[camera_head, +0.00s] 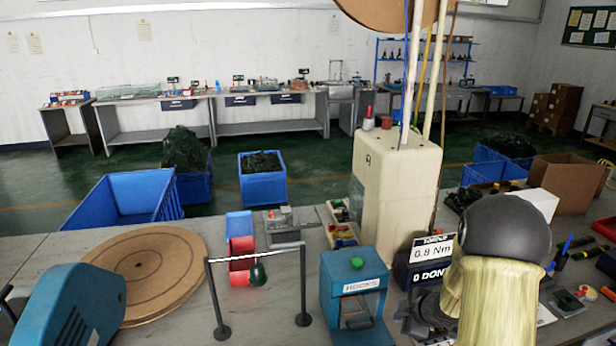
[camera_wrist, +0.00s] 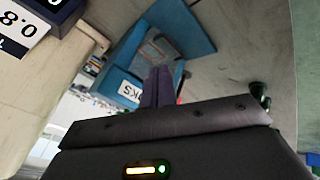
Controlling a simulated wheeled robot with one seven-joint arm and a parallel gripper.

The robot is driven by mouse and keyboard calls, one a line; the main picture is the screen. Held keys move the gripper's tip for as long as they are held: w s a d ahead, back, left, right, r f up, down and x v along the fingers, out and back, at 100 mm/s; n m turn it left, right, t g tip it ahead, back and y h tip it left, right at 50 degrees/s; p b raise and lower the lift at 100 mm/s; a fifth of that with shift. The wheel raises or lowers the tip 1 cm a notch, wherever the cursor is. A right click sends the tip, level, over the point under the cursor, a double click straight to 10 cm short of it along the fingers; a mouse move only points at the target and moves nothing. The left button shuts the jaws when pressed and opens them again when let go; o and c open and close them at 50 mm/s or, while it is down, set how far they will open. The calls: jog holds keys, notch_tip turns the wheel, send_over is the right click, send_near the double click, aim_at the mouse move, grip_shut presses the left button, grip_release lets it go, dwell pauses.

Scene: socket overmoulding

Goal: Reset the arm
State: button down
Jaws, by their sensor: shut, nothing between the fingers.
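My gripper (camera_wrist: 159,78) shows in the wrist view as two dark fingers pressed together with nothing between them. They point at the blue box-shaped machine (camera_wrist: 118,90) with a white label, which appears tilted in that view. This machine also stands on the bench in the head view (camera_head: 354,262). The corner of the dark torque display (camera_wrist: 18,35) reading 0.8 is at the upper left of the wrist view. In the head view the display (camera_head: 434,252) stands right of the blue machine. I cannot clearly make out my fingers in the head view.
A tall cream machine (camera_head: 395,190) rises behind the blue machine. A barrier of two posts (camera_head: 212,300) stands left of it. Red bins (camera_head: 241,252), a round wooden disc (camera_head: 140,262) and a teal machine (camera_head: 65,305) are further left. Bare bench lies between the disc and barrier.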

jog(key=s+a+r+m+g+h, duration=0.1)
jog(key=s+a+r+m, duration=0.2)
jog(key=s+m, duration=0.2)
jog(key=s+a+r+m+g+h, duration=0.1)
jog(key=s+a+r+m, duration=0.2)
jog(key=s, duration=0.5)
jog(key=s+a+r+m+g, duration=0.2)
jog(key=s+a+r+m, duration=0.1)
jog(key=s+m, duration=0.3)
jog(key=shift+s+a+r+m+h+p, duration=0.3)
jog(key=shift+s+r+h, duration=0.1)
jog(key=shift+s+r, duration=0.4)
